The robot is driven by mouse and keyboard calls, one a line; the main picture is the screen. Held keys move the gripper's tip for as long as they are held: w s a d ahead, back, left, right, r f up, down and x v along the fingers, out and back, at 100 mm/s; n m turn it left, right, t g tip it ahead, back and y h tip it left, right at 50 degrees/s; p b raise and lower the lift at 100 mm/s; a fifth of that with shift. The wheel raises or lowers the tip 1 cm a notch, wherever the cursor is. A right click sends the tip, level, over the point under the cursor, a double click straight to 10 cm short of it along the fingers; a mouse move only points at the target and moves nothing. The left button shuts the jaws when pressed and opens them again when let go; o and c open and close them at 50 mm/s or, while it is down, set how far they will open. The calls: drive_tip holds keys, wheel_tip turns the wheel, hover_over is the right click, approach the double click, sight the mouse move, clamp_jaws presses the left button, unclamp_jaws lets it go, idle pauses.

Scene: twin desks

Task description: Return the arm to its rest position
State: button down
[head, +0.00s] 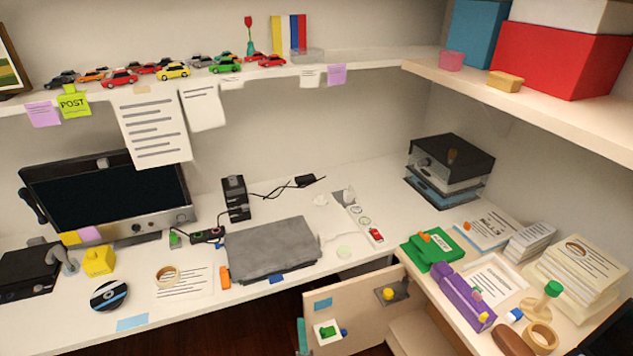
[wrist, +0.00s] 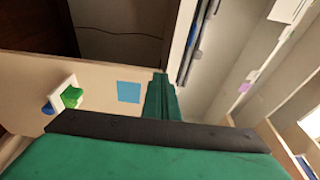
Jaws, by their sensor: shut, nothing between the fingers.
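My gripper (wrist: 160,82) is dark green, with its narrow fingers together and empty in the wrist view. Its wide green body and a black bar fill the bottom of that view. In the head view only a small teal piece of my gripper (head: 302,337) shows at the bottom edge, beside the left edge of a beige panel (head: 350,303). The panel also shows in the wrist view (wrist: 105,85), to the left of the fingers. I cannot tell whether the fingers touch it. Most of my arm is out of view.
The panel stands below the desk with a blue note (head: 323,303), a green switch (head: 326,333) and a yellow knob (head: 402,287). A purple box (head: 463,298) lies on the right desk.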

drive_tip(key=s+f+n+g+h, duration=0.25)
drive_tip(key=s+n, duration=0.45)
drive_tip(key=s, duration=1.8)
drive_tip(key=s+d+r+n, duration=0.2)
drive_tip(key=s+r+n, duration=0.2)
drive_tip(key=s+r, duration=0.4)
drive_tip(key=s+d+r+n, duration=0.3)
drive_tip(key=s+r+n, duration=0.2)
drive_tip(key=s+r, duration=0.4)
wheel_tip(320, 180, up, 4)
drive_tip(key=shift+d+f, duration=0.15)
drive_tip(key=shift+f, duration=0.1)
drive_tip(key=c, duration=2.5)
unclamp_jaws()
drive_tip(key=shift+s, duration=0.1)
